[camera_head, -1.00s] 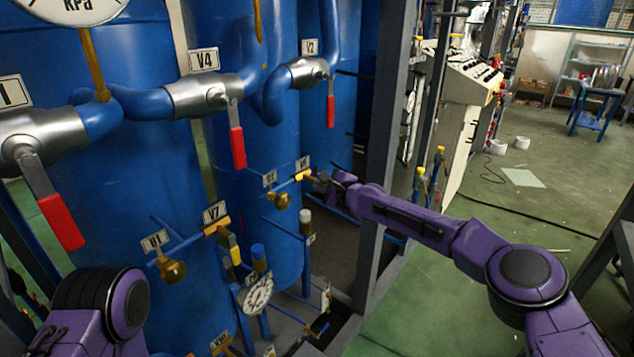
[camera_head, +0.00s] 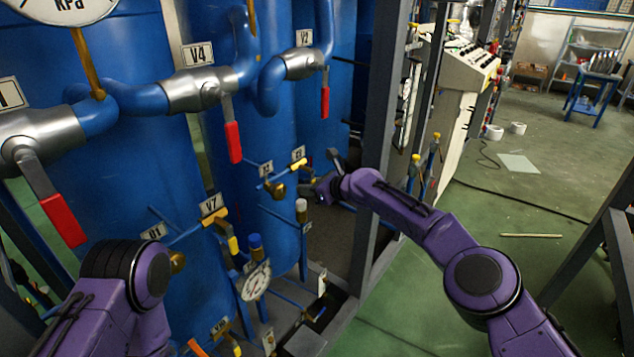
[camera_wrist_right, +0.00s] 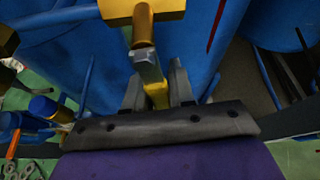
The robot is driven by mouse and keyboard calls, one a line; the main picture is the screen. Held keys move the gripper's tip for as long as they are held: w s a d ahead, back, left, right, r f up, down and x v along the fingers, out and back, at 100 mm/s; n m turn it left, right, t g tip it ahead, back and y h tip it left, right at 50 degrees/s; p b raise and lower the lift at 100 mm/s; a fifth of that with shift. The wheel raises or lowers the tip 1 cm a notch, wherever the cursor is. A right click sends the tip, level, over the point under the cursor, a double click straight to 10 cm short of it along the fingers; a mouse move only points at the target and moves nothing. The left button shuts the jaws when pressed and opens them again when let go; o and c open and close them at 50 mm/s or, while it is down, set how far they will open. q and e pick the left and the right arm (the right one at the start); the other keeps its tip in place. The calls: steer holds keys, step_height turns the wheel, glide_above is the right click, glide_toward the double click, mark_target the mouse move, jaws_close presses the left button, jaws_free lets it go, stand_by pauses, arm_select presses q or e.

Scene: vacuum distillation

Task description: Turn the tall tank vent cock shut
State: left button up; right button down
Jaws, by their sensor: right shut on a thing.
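The vent cock on the tall blue tank shows as a small yellow fitting (camera_head: 298,165) under a small white label. In the right wrist view its brass body (camera_wrist_right: 145,12) is at the top, with a stem and grey metal piece below. Its yellow lever (camera_wrist_right: 157,95) runs down between my fingers. My right gripper (camera_head: 309,189) is just below and right of the fitting in the head view. In the wrist view the right gripper (camera_wrist_right: 158,90) is shut on the lever. The lever's far end is hidden by the gripper. My left arm enters at bottom left; its gripper is out of view.
A brass valve (camera_head: 278,191) sits close left of my right gripper. The white-tipped post (camera_head: 301,210) stands just below. The grey frame post (camera_head: 385,120) rises right of the tank, close to my right arm. Open green floor (camera_head: 480,230) lies right.

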steer(key=shift+s+a+f+m+g, duration=0.1)
steer(key=shift+s+a+m+g, duration=0.05)
steer(key=shift+s+m+g, duration=0.2)
steer(key=shift+f, duration=0.1)
steer(key=c, duration=1)
jaws_free()
steer(key=shift+c, duration=0.2)
steer(key=b+v, duration=0.2)
steer(key=v, duration=0.8)
steer(key=shift+d, duration=0.2)
steer(key=shift+s, duration=0.1)
